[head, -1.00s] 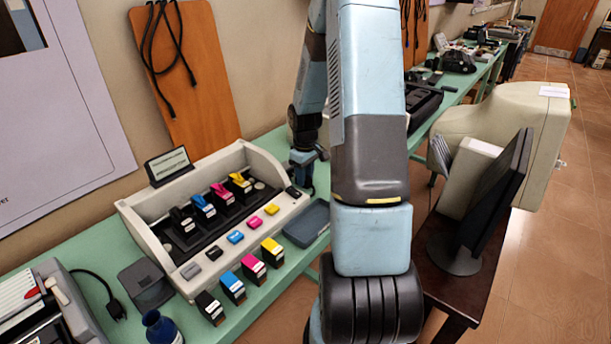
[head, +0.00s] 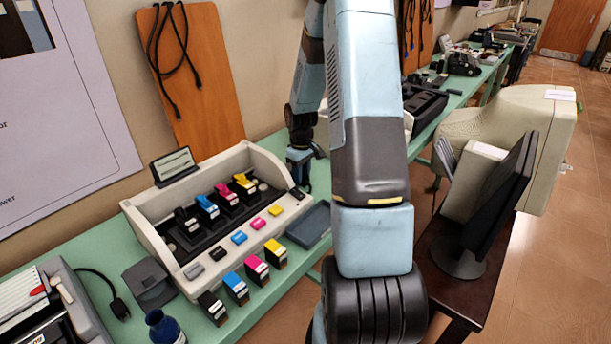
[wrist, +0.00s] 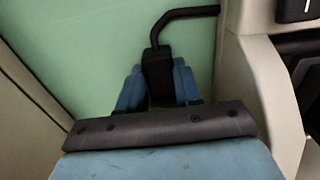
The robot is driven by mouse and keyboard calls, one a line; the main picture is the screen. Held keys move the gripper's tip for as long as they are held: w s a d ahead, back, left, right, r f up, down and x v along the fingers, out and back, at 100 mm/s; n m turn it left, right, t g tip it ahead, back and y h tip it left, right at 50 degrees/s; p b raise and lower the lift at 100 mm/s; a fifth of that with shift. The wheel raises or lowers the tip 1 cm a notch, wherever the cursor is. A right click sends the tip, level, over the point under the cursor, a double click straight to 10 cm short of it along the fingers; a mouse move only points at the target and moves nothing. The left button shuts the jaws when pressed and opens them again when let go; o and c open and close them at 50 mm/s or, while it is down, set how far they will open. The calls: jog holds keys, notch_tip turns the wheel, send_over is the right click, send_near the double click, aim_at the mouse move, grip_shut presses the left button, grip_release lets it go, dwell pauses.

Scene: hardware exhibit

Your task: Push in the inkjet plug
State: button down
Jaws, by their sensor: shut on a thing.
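The inkjet plug (wrist: 157,68) is black, with a bent black cable rising from it in the wrist view. My gripper (wrist: 158,86) has its blue fingers shut on both sides of the plug. The beige inkjet unit (head: 140,228) stands on the green table in the head view, with cartridges in its bay. My gripper (head: 303,180) is just beyond its right end there. The unit's pale housing (wrist: 262,90) is close on the right in the wrist view. No socket can be made out, and the plug is hidden in the head view.
Loose cartridges (head: 236,289) stand along the table front, by a blue-grey tray (head: 310,226) and an ink bottle (head: 163,327). A loose corded plug (head: 119,308) lies at the left. A monitor (head: 497,205) stands at the right. Green table (wrist: 110,35) shows bare around the plug.

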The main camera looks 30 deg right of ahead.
jog(key=shift+w, duration=0.25)
jog(key=c, duration=1)
grip_release()
jog(key=shift+o, duration=1.2)
notch_tip(320, 180, up, 14)
jog(key=shift+f, duration=0.15)
